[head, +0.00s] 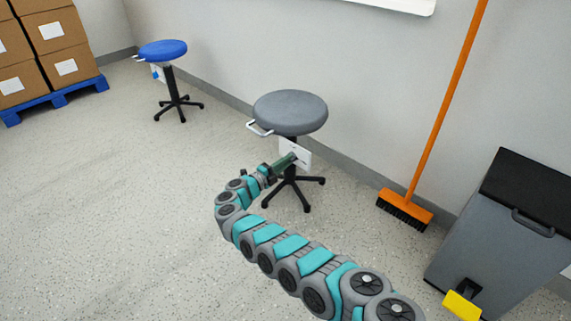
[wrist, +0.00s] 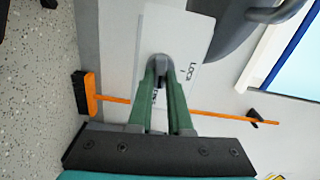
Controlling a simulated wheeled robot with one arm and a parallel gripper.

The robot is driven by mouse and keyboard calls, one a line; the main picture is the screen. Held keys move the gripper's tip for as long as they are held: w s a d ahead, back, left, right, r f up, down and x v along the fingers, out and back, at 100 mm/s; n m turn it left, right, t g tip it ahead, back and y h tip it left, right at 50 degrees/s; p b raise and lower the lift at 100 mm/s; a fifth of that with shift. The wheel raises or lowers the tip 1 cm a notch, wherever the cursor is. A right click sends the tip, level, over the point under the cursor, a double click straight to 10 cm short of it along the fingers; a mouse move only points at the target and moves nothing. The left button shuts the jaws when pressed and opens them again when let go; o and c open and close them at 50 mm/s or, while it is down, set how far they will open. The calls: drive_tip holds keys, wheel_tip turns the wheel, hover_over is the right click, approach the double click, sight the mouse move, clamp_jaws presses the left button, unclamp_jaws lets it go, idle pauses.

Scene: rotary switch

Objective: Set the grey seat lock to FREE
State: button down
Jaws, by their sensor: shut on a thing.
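The grey stool (head: 290,112) has a white plate (head: 304,155) below its seat, which also shows in the wrist view (wrist: 200,35). A dark grey knob (wrist: 160,64) sits on this plate, between the tips of my green fingers. My gripper (wrist: 160,76) is shut on the knob; in the head view my gripper (head: 291,158) reaches the plate from the left. The plate has a label that seems to read LOCK, right of the knob in the wrist view. Another marking between my fingers is partly hidden. I cannot tell which label the knob points to.
A blue stool (head: 163,50) stands farther back on the left, near boxes (head: 62,65) on a blue pallet (head: 60,97). An orange broom (head: 440,110) leans on the wall to the right. A grey bin (head: 500,235) stands at the right. The floor on the left is clear.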

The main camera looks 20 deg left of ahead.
drive_tip(key=shift+f+m+b, duration=0.2)
drive_tip(key=shift+m+b, duration=0.2)
drive_tip(key=shift+m, duration=0.1)
drive_tip(key=c, duration=0.8)
unclamp_jaws()
drive_tip(key=shift+r, duration=0.1)
drive_tip(key=shift+c, duration=0.2)
drive_tip(key=shift+s, duration=0.1)
drive_tip(key=v, duration=0.7)
drive_tip(key=shift+s, duration=0.35)
drive_tip(key=shift+a, duration=0.15)
